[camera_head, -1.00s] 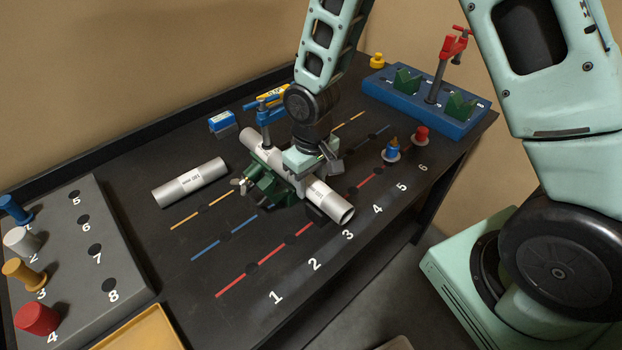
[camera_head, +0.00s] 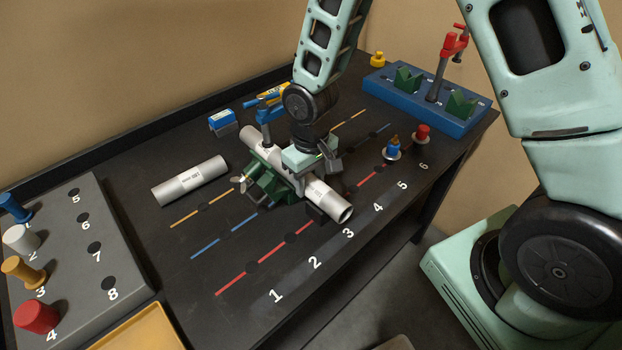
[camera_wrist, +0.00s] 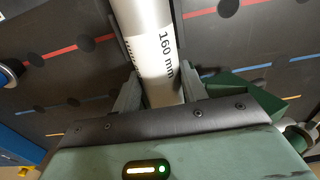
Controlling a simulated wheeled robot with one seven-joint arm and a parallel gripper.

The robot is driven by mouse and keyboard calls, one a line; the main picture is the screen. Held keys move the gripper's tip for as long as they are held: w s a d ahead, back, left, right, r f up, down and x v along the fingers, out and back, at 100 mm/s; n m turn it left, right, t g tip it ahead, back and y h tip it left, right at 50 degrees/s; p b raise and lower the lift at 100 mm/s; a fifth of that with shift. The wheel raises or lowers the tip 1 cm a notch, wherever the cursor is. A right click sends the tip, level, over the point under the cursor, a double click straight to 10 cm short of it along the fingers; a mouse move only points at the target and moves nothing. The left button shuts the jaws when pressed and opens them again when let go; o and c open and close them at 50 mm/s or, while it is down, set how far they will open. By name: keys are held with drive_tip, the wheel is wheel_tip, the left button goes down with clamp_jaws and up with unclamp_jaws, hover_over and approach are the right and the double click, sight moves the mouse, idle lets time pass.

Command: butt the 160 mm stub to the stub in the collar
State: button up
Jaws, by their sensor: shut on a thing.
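The 160 mm stub (camera_head: 328,198) is a silver-grey tube with a white label, lying level over the bench. Its label shows in the wrist view (camera_wrist: 154,45). My gripper (camera_wrist: 158,92) is shut on it, one finger on each side. Another silver stub (camera_head: 250,138) sits in the green collar (camera_head: 266,186), roughly in line with the held one, to its upper left. My gripper and the collar hide where the two ends face each other, so I cannot tell whether they touch.
A loose silver stub (camera_head: 190,181) lies left of the collar. A grey peg block (camera_head: 65,250) stands at the left, a blue block with green vees (camera_head: 425,105) at the back right. Blue (camera_head: 393,150) and red (camera_head: 422,133) pegs stand right of my gripper. The numbered front strip is mostly clear.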

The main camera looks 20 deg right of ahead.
drive_tip(key=shift+w+a, duration=0.1)
drive_tip(key=shift+w, duration=0.15)
idle(0.3)
drive_tip(key=o, duration=1.3)
drive_tip(key=shift+s+a, duration=0.1)
drive_tip(key=shift+r, duration=0.5)
wheel_tip(320, 180, up, 16)
drive_tip(key=b, duration=0.1)
drive_tip(key=s+a+n, duration=0.2)
drive_tip(key=s+a, duration=0.1)
drive_tip(key=s, duration=0.7)
drive_tip(key=s+a+n, duration=0.2)
drive_tip(key=s, duration=0.8)
drive_tip(key=shift+s+a, duration=0.35)
drive_tip(key=shift+a, duration=0.05)
drive_tip(key=shift+r, duration=0.15)
